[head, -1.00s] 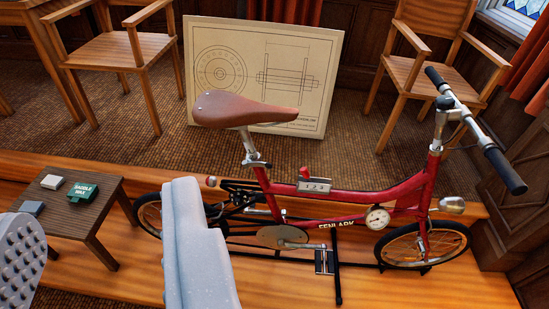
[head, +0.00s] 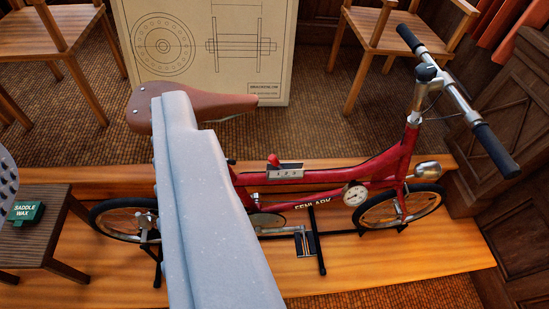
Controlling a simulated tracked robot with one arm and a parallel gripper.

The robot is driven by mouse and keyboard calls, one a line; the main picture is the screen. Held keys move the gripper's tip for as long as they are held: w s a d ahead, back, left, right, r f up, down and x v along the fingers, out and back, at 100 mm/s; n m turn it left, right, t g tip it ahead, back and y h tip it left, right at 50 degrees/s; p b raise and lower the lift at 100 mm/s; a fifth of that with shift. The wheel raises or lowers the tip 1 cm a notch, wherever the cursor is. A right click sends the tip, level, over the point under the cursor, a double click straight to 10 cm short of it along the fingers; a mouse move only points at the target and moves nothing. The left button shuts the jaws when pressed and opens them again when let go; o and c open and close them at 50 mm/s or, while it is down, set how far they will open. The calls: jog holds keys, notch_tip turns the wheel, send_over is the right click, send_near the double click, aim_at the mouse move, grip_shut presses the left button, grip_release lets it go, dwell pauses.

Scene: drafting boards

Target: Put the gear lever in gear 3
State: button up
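The gear lever (head: 273,160) is a small red knob on the red bicycle's frame tube. It stands at the left end of a grey gear plate (head: 285,171) marked 1 2 3, by the 1. My gripper (head: 88,140) is open. Its large pale grey finger rises through the middle of the view, left of the lever, and covers part of the saddle and rear frame. The other finger's studded pad shows at the left edge. The fingers are wide apart with nothing held, and the lever lies outside them, to the right.
The bicycle (head: 385,172) stands on a wooden platform (head: 440,262). Its brown saddle (head: 235,103) and handlebar (head: 455,95) stick up left and right of the lever. A low table (head: 50,235) with a green saddle wax tin (head: 26,212) is at left. A drawing board (head: 205,45) and chairs stand behind.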

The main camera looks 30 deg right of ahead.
aim_at(275, 164)
jog(key=w+d+f+t+h+b, duration=0.1)
jog(key=w+d+f+h, duration=0.1)
jog(key=w+d+f, duration=0.45)
jog(key=w+d+f+h+b, duration=0.1)
jog(key=w+d+f, duration=0.2)
jog(key=w+f, duration=0.6)
jog(key=w+d+f+t+h+b, duration=0.1)
jog(key=w+d+f+h, duration=0.1)
jog(key=w+d+f, duration=0.6)
jog(key=s+d+f+n+y+b, duration=0.1)
jog(key=d+f+n+y, duration=0.15)
jog(key=f, duration=1.25)
jog(key=s+d+f+n+y+b, duration=0.1)
jog(key=s+d+f+n+y, duration=0.15)
jog(key=f, duration=1.35)
jog(key=shift+t+h, duration=0.3)
jog(key=shift+h, duration=0.2)
jog(key=shift+w+d+r+b, duration=0.1)
jog(key=shift+w+d+b, duration=0.25)
jog(key=shift+w, duration=2.1)
jog(key=shift+w+d+f+b, duration=0.15)
jog(key=shift+w+b, duration=0.35)
jog(key=shift+w, duration=1.95)
jog(key=shift+w+d+r+b, duration=0.2)
jog(key=shift+w+b, duration=0.25)
jog(key=shift+w, duration=2)
